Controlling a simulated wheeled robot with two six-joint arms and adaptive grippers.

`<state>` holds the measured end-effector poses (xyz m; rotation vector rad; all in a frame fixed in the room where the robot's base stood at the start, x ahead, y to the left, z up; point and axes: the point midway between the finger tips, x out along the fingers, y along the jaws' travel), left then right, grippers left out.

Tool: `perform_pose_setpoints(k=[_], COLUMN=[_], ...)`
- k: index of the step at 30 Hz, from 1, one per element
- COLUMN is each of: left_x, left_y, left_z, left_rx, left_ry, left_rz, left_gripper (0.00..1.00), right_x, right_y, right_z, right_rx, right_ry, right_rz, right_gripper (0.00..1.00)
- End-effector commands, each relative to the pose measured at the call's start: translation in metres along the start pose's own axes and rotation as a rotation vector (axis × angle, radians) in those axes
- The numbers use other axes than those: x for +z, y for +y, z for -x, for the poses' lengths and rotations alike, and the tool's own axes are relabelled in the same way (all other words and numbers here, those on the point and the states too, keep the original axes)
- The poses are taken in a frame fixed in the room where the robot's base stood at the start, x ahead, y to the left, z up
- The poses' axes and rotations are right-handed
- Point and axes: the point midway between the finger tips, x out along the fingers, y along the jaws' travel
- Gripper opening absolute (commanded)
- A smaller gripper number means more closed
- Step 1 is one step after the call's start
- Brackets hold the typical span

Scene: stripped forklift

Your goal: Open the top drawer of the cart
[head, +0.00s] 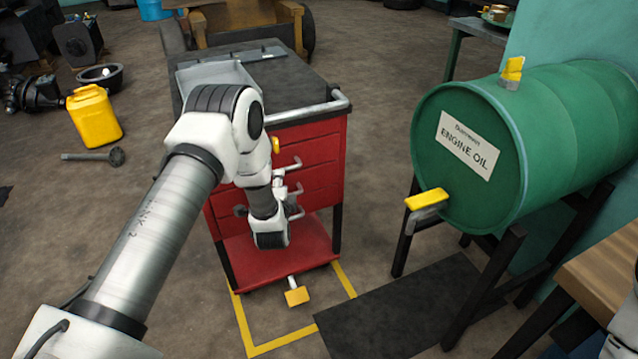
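The red cart (322,172) stands in the middle of the head view, with a dark top and a grey push bar at its front edge. Its front holds several stacked drawers with pale bar handles (291,165), and all look shut. The top drawer (310,131) lies just below the push bar; my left arm covers its left part, and a small yellow piece shows beside the arm. My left gripper (280,188) is small and partly hidden by the wrist, in front of the lower drawers. Its fingers cannot be made out clearly. My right gripper is out of view.
A green engine oil drum (540,130) with a yellow-handled tap lies on a black stand to the right. A wooden bench (605,270) is at lower right. A yellow jerrycan (94,116) stands at left. A dark mat (410,305) and open floor lie in front.

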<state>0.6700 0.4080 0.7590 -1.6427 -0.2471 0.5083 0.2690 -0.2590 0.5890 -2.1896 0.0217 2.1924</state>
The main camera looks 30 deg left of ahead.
Motion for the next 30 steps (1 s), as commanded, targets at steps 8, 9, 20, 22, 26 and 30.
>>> perform_pose_setpoints(k=[8, 9, 20, 22, 26, 30], left_x=[-0.001, -0.002, -0.002, -0.002, -0.002, -0.002], left_y=[0.000, -0.001, 0.000, 0.000, 0.000, 0.000], left_z=[-0.039, -0.047, -0.077, -0.077, -0.077, -0.077], left_rx=[-0.003, -0.004, 0.002, 0.002, 0.002, 0.002], left_ry=[0.003, 0.003, 0.004, 0.004, 0.004, 0.004], left_rz=[0.003, 0.002, 0.002, 0.002, 0.002, 0.002], left_gripper=[0.39, 0.39, 0.39, 0.39, 0.04, 0.00], right_x=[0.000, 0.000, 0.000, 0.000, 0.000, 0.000], right_y=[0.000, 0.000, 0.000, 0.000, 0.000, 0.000], right_z=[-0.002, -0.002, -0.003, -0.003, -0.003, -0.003], right_rx=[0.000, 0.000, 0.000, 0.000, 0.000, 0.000], right_ry=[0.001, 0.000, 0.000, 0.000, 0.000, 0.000], right_rz=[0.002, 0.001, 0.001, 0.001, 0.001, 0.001], right_gripper=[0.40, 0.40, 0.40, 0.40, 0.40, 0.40])
